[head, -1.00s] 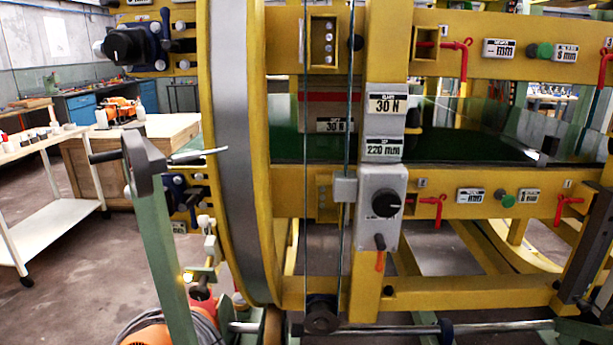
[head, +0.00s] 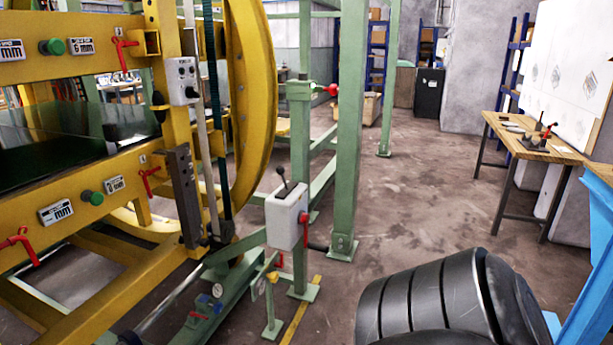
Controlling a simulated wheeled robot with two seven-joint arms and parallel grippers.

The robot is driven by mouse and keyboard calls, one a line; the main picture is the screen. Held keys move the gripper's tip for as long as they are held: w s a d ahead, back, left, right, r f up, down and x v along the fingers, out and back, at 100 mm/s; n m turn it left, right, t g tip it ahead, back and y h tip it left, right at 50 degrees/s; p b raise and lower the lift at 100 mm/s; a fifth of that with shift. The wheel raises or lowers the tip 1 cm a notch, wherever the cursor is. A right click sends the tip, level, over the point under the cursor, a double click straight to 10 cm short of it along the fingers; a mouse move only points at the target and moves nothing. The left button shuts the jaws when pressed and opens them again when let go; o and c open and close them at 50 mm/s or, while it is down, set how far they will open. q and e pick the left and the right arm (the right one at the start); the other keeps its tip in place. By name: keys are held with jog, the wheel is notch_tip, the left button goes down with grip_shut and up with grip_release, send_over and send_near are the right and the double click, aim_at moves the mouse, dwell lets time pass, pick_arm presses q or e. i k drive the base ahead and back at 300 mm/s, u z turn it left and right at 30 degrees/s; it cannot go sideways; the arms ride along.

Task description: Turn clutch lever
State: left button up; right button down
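A white control box (head: 286,217) stands on a green post right of the yellow ring machine. A lever with a black knob (head: 281,180) rises from its top and leans slightly left. Neither of my grippers is in view. Black arm links of mine fill the bottom right and stay apart from the box in the picture.
The yellow ring machine (head: 247,100) with its red handles fills the left. A green column (head: 348,130) stands behind the box. A wooden table (head: 530,140) is at the right, with a blue frame (head: 590,270) nearer. The concrete floor between them is clear.

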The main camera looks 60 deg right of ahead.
aim_at(281, 170)
jog(key=z, duration=1.35)
jog(key=k, duration=0.2)
jog(key=z, duration=1.3)
jog(key=i, duration=1.25)
jog(key=u, duration=1.2)
jog(key=i, duration=0.75)
jog(key=u, duration=0.85)
